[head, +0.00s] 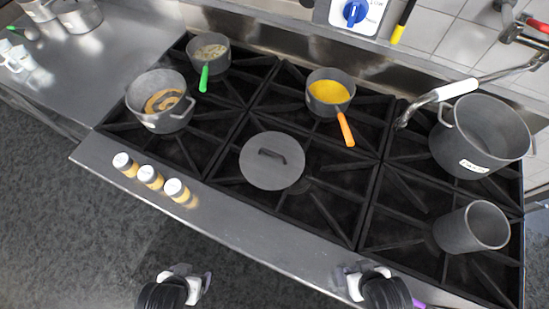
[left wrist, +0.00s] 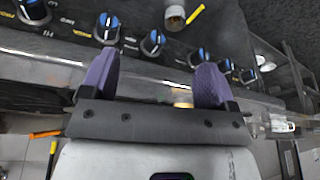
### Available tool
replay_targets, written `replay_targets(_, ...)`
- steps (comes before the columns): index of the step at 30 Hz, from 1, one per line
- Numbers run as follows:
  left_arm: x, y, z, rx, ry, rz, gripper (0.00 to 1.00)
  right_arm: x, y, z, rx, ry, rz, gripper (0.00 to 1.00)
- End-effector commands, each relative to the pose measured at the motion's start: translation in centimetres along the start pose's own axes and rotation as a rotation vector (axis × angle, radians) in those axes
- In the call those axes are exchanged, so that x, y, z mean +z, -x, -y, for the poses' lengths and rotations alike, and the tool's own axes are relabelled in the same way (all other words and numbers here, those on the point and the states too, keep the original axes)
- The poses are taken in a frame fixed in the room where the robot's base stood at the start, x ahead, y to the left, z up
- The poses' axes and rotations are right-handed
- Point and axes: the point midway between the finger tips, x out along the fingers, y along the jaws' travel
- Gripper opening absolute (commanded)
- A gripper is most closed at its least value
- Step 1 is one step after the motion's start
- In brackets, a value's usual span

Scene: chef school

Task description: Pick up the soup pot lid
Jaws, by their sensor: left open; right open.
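The soup pot lid (head: 272,160) is a flat grey disc with a dark bar handle on top. It lies on the stove grates (head: 325,190) near the middle of the head view. My left gripper (head: 187,278) is at the bottom of the head view, in front of the stove edge, apart from the lid. Its two purple fingers show in the left wrist view (left wrist: 155,85), spread open with nothing held. My right gripper (head: 368,280) is open at the bottom right of centre, also apart from the lid.
Pots with food (head: 160,112), (head: 208,55) and a pan with yellow food (head: 328,95) stand behind the lid. A large pot (head: 480,140) and a smaller pot (head: 472,228) stand right. Three shakers (head: 150,177) line the front ledge. Blue stove knobs (left wrist: 153,43) show in the left wrist view.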

Motion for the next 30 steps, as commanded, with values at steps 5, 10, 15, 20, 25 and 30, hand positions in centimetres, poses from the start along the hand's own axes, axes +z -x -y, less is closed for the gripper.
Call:
replay_targets(5, 0.0, 0.0, 0.0, 0.000, 0.000, 0.000, 0.81, 0.0, 0.0, 0.0, 0.000, 0.000, 0.000, 0.43)
replay_targets(10, 0.0, 0.0, 0.0, 0.000, 0.000, 0.000, 0.72, 0.0, 0.0, 0.1, -0.002, -0.002, 0.000, 0.43)
replay_targets(15, 0.0, 0.0, 0.0, 0.000, 0.000, 0.000, 0.56, 0.0, 0.0, 0.2, -0.004, -0.006, -0.001, 0.43)
replay_targets(20, 0.0, 0.0, 0.0, 0.000, 0.000, 0.000, 0.43, -0.1, 0.0, 0.3, -0.007, -0.009, -0.001, 0.43)
replay_targets(25, 0.0, 0.0, 0.0, 0.000, 0.000, 0.000, 0.43, -0.1, 0.0, 0.3, -0.008, -0.010, -0.002, 0.43)
replay_targets(30, -2.5, 1.1, 0.5, -0.010, -0.003, -0.050, 0.43, -0.3, 0.8, 0.3, -0.008, -0.010, -0.001, 0.43)
